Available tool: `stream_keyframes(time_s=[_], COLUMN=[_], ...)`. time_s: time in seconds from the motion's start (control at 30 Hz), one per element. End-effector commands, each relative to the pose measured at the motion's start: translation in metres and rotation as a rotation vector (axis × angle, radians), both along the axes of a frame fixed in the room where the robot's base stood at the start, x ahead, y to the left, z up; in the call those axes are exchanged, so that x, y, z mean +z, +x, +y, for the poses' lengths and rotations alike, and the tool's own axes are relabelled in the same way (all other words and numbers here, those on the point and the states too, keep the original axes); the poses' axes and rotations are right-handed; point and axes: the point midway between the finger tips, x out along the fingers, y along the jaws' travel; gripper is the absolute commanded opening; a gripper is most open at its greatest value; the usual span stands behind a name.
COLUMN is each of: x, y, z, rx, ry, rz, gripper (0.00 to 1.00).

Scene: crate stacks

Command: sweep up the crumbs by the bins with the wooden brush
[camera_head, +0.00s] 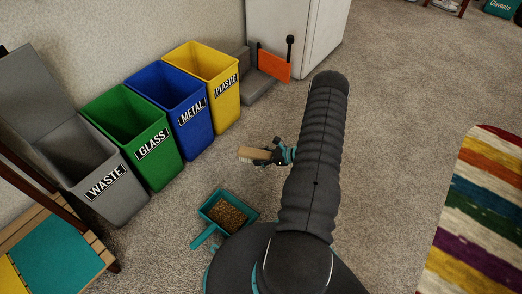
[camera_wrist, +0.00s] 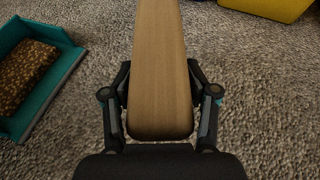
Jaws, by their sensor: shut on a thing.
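My gripper (camera_head: 282,153) is shut on the wooden brush (camera_head: 253,154) and holds it over the carpet in front of the bins. In the wrist view the brush (camera_wrist: 160,60) fills the middle, between the two fingers of my gripper (camera_wrist: 160,100). Its bristles are hard to make out. A teal dustpan (camera_head: 211,207) lies on the carpet below and left of the brush, with a heap of brown crumbs (camera_head: 227,215) in it. The dustpan (camera_wrist: 62,85) and crumbs (camera_wrist: 27,75) also show at the left of the wrist view. I see no clear loose crumbs on the carpet.
Grey waste (camera_head: 120,201), green glass (camera_head: 160,165), blue metal (camera_head: 197,135) and yellow plastic (camera_head: 230,105) bins line the wall. An orange and grey object (camera_head: 273,67) stands by a white cabinet (camera_head: 300,35). A wooden bench (camera_head: 85,270) is lower left, a striped rug (camera_head: 480,220) right.

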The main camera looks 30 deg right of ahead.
Motion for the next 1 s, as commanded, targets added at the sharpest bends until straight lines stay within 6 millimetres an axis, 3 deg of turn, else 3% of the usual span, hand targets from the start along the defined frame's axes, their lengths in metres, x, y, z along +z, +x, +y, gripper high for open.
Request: stream_keyframes(time_s=[0.3, 0.77, 0.87, 1.0], x=[0.03, 0.035, 0.047, 0.085], y=[0.001, 0.003, 0.01, 0.03], z=[0.002, 0.004, 0.013, 0.044], rx=[0.004, 0.007, 0.019, 0.052], ry=[0.0, -0.001, -0.004, -0.007], rz=[0.0, -0.001, -0.002, -0.002], gripper=[0.12, 0.12, 0.12, 0.12])
